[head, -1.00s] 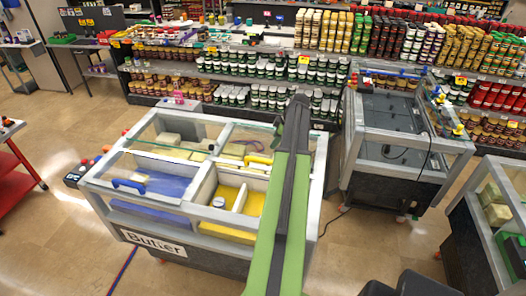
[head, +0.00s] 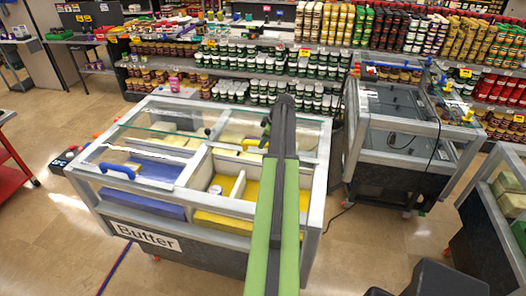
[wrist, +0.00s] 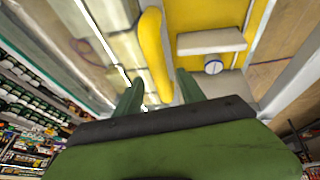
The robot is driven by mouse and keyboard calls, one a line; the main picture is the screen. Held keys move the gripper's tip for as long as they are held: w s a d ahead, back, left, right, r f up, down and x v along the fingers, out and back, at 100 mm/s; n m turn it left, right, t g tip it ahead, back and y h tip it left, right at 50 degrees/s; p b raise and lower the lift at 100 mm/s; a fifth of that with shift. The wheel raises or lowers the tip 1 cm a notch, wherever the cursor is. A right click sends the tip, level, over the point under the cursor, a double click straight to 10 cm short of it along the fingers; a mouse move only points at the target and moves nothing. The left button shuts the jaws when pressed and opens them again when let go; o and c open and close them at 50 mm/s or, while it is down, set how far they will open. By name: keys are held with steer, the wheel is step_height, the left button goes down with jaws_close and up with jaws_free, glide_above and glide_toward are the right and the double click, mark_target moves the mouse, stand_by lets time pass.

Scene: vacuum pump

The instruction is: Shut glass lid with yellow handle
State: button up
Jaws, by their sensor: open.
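The yellow handle (head: 252,143) sits on the front edge of a glass lid (head: 240,128) over the right side of the case labelled Butter. That lid lies toward the back, and the front right compartment with its yellow floor (head: 255,190) is uncovered. My gripper (head: 266,130) is beside the handle, partly hidden by my arm. In the wrist view, the open fingers of my gripper (wrist: 159,90) show with the near end of the yellow handle (wrist: 152,55) between them in the picture. I cannot tell whether they touch it.
A blue handle (head: 117,171) is on the left lid of the same case. A white divider (head: 237,186) stands in the open compartment. A grey glass-topped case (head: 400,105) stands to the right, with floor between. Shelves of jars (head: 260,90) line the back.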

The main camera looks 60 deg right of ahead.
steer(key=shift+b+x, duration=0.5)
steer(key=shift+x, duration=0.65)
steer(key=shift+s+r, duration=0.1)
steer(key=shift+c, duration=0.2)
jaws_close()
